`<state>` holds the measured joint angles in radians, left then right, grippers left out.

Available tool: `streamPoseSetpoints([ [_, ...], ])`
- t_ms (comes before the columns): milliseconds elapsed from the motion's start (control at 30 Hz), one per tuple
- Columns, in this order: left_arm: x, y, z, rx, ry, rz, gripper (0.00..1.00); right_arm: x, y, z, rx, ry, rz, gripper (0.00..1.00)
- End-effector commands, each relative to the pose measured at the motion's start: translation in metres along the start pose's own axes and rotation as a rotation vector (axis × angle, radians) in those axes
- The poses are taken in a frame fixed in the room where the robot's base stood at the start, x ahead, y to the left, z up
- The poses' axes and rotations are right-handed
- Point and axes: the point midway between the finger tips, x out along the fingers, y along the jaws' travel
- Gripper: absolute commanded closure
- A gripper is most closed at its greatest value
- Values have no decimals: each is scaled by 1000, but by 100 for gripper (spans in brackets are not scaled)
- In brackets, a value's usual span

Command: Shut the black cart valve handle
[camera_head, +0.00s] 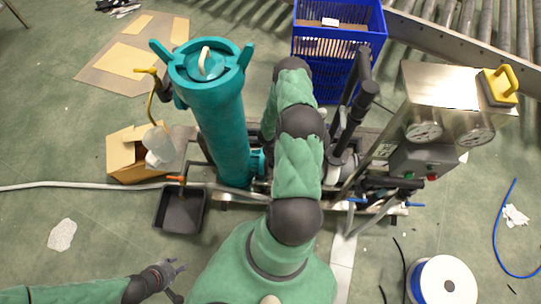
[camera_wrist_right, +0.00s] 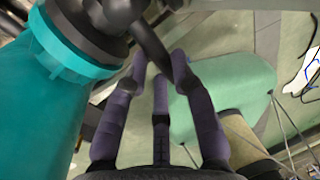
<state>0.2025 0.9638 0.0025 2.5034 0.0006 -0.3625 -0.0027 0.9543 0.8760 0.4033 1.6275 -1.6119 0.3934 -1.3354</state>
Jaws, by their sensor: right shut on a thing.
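In the right wrist view the black valve handle (camera_wrist_right: 150,42) is a dark lever that runs down from a dark fitting (camera_wrist_right: 95,22) beside the teal housing. My right gripper (camera_wrist_right: 160,66) has its fingertips on either side of the lever's lower end and is shut on it. In the head view my right arm hides this gripper and the handle. My left gripper (camera_head: 178,281) is at the lower left of the head view, with its fingers spread and nothing between them.
A tall teal filter housing (camera_head: 222,135) stands left of my right arm. A blue crate (camera_head: 340,42) is behind. A steel control box (camera_head: 450,92) is at right. A black tray (camera_head: 180,212) and cardboard box (camera_head: 125,160) lie left. The floor around my left gripper is clear.

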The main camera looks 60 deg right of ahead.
Motion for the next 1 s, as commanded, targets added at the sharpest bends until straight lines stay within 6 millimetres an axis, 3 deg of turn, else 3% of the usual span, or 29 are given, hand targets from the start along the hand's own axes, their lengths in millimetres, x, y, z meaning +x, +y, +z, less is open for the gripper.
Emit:
streamPoseSetpoints([
  [767, 2, -1, 0, 0, 0, 0, 60, 1, -1, -2, -96, -15, 0, 100],
  [800, 2, -1, 0, 0, 0, 0, 60, 1, -1, -2, -96, -15, 0, 63],
  [833, 2, -1, 0, 0, 0, 0, 60, 1, -1, -2, -96, -15, 0, 55],
  [867, 2, -1, 0, 0, 0, 0, 60, 1, -1, -2, -95, -15, 0, 50],
  [1000, 2, -1, 0, 0, 0, 0, 60, 1, -1, -1, -94, -17, 0, 50],
])
